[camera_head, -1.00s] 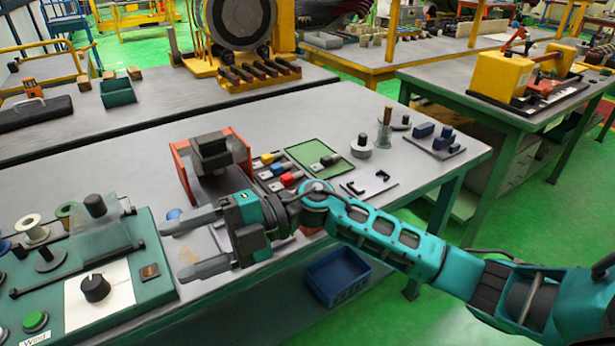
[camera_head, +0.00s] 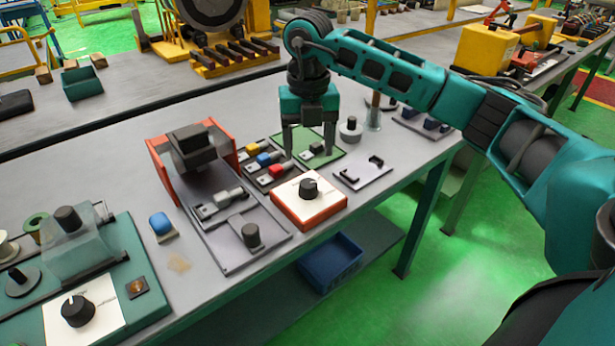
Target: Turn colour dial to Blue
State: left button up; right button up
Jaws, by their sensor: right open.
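A red box (camera_head: 338,203) with a white top carries a black round dial knob (camera_head: 309,188) at the middle of the bench. The knob has a light mark; its setting is too small to read. A second black dial (camera_head: 77,310) sits on a white plate on the green machine at the lower left. My right gripper (camera_head: 309,150) points down, open and empty, behind the red box and in front of part of the green mat (camera_head: 328,161). Its fingers look apart from the knob. My left gripper is not in view.
Yellow, blue and red blocks (camera_head: 264,160) on small plates lie left of the gripper. A fixture with red sides (camera_head: 165,174) stands further left. A flat plate with black hooks (camera_head: 362,174) lies right of the red box. A blue bin (camera_head: 332,262) is below the bench.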

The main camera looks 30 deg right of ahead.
aim_at(308, 182)
notch_tip(308, 182, down, 9)
jog(key=shift+r, duration=0.2)
jog(key=c, duration=1.1)
